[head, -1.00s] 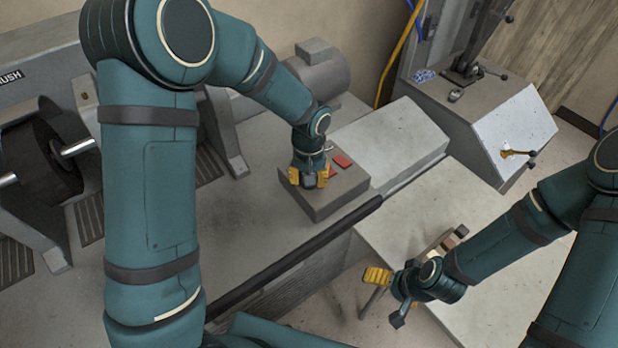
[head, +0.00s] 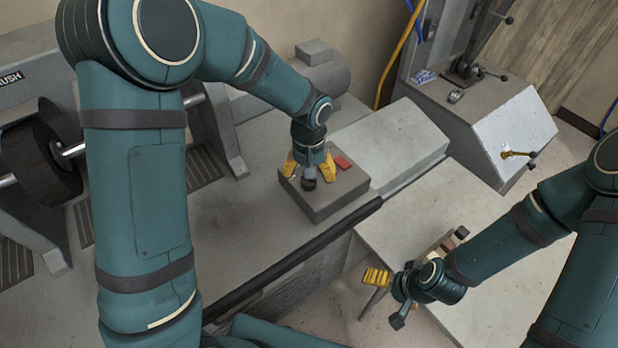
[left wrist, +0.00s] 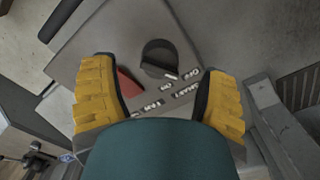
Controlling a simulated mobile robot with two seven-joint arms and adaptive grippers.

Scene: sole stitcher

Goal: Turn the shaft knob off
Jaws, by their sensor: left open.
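The shaft knob, a dark round knob (left wrist: 160,57), sits on the top of a grey control box (left wrist: 100,35) in the left wrist view. White labels, one reading OFF and one reading ON, lie beside it. My left gripper (left wrist: 160,95) is open, with its yellow fingers on either side of the knob and apart from it. In the head view my left gripper (head: 309,172) is over the box, and the dark knob (head: 309,184) shows between the fingers. My right gripper (head: 388,297) hangs at the lower right, away from the box; its jaw opening is unclear.
A red button (head: 343,162) is on the box beside my left gripper, and red also shows in the left wrist view (left wrist: 130,88). A grey motor (head: 322,75) stands behind. A grey machine with a yellow lever (head: 517,154) stands at the right. The pale tabletop (head: 420,225) is mostly clear.

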